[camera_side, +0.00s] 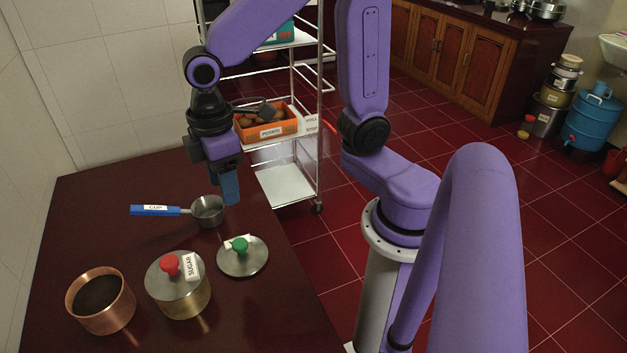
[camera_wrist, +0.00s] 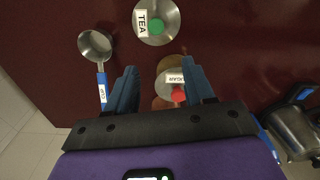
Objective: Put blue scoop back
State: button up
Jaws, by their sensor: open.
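The blue scoop has a metal cup (camera_side: 208,212) and a blue handle (camera_side: 155,210) labelled CUP. It lies on the dark red table, handle to the left. My gripper (camera_side: 230,190) is open and empty, above the table and apart from the scoop. In the wrist view the scoop's cup (camera_wrist: 95,46) and handle (camera_wrist: 102,88) are left of my open fingers (camera_wrist: 163,88). An open copper pot (camera_side: 118,312) holds dark contents. A lid with a green knob (camera_side: 242,264) lies on the table; its TEA label (camera_wrist: 141,23) reads in the wrist view.
A lidded pot (camera_side: 182,302) with a red knob and SUGAR label stands between the copper pot and the loose lid. A wire shelf (camera_side: 284,185) with an orange potato crate (camera_side: 275,134) stands behind the table. The table's far left is clear.

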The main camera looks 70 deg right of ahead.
jog(key=s+d, duration=0.2)
jog(key=s, duration=0.5)
jog(key=s+d+n, duration=0.1)
jog(key=s+d, duration=0.2)
jog(key=s, duration=0.4)
jog(key=shift+s+d+f+n, duration=0.3)
